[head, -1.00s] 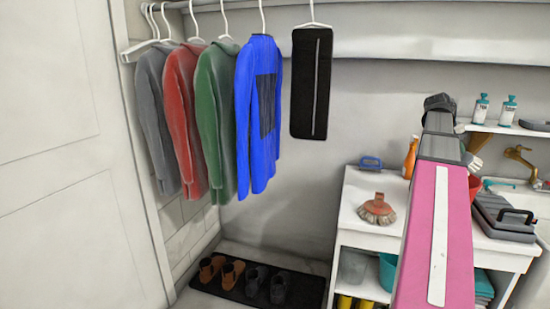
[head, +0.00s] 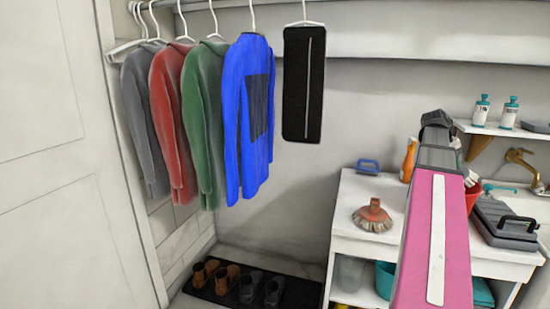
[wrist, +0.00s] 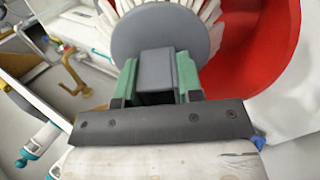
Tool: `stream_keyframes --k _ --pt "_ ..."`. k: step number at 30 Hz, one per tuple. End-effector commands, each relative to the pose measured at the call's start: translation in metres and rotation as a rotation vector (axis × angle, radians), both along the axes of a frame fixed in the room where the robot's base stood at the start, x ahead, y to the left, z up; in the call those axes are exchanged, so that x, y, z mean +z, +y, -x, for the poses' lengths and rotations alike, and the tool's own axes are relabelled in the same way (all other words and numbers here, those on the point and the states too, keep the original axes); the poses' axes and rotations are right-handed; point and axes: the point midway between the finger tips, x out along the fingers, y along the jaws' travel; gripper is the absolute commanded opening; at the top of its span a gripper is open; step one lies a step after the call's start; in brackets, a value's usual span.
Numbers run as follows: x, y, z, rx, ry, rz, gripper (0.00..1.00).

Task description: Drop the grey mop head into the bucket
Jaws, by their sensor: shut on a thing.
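The grey mop head (wrist: 160,33) fills the top of the wrist view, a grey disc with pale strands fanning out behind it. My gripper (wrist: 158,72) is shut on its square grey stem, one green finger on each side. The red bucket (wrist: 283,45) is right behind and to the right of the mop head. In the head view the bucket (head: 473,198) is partly hidden by my pink arm, and pale strands of the mop head (head: 471,180) show just above it. I cannot tell whether the strands are inside the rim.
A white counter (head: 345,205) holds an orange-brown brush (head: 373,216), a blue-handled brush (head: 368,166), an orange bottle (head: 408,160) and a dark grey case (head: 505,224). A brass tap (head: 520,157) and a wall shelf with two bottles (head: 508,114) are at the right.

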Motion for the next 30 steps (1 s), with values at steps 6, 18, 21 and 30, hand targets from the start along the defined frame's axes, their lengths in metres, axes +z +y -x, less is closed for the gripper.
stream_keyframes --k 6,18,21,30 --pt "-0.007 0.000 0.000 0.000 0.000 0.000 0.00" --pt "-0.006 0.000 0.000 0.000 0.000 0.000 0.64" --pt "-0.006 0.000 0.000 0.000 0.000 0.000 0.64" --pt "0.018 0.013 -0.004 0.002 -0.001 0.001 0.64"
